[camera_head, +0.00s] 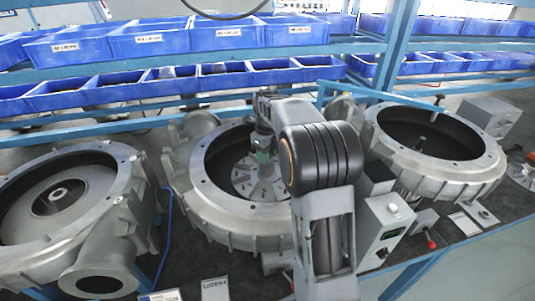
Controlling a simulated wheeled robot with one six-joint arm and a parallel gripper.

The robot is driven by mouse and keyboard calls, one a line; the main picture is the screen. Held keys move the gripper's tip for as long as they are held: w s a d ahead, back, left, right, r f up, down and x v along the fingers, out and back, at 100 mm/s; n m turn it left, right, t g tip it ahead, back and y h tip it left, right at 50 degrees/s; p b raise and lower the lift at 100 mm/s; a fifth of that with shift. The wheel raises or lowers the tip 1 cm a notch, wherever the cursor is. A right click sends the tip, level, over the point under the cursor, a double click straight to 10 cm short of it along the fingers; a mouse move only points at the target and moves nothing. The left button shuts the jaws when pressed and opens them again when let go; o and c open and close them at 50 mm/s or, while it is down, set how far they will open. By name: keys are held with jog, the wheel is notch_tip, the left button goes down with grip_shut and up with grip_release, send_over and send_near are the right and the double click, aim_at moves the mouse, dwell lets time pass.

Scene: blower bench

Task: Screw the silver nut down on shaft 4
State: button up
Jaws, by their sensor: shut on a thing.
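My gripper (263,157) points down into the open middle blower housing (215,207), over the hub of the grey slotted impeller disc (243,180) inside it. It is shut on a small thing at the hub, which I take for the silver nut. The nut and shaft 4 are hidden behind the fingers and arm, so I cannot tell how the nut sits on the shaft. A label card (214,288) at the front of this housing seems to end in 4.
A control box (387,225) with a red-knobbed lever (431,241) is right of my arm. Blue bins (140,42) line the shelves behind.

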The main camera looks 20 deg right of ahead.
jog(key=shift+m, duration=1.4)
jog(key=o, duration=0.7)
jog(key=n, duration=1.9)
jog(key=shift+n, duration=0.4)
jog(key=n, duration=0.5)
jog(key=shift+n, duration=0.3)
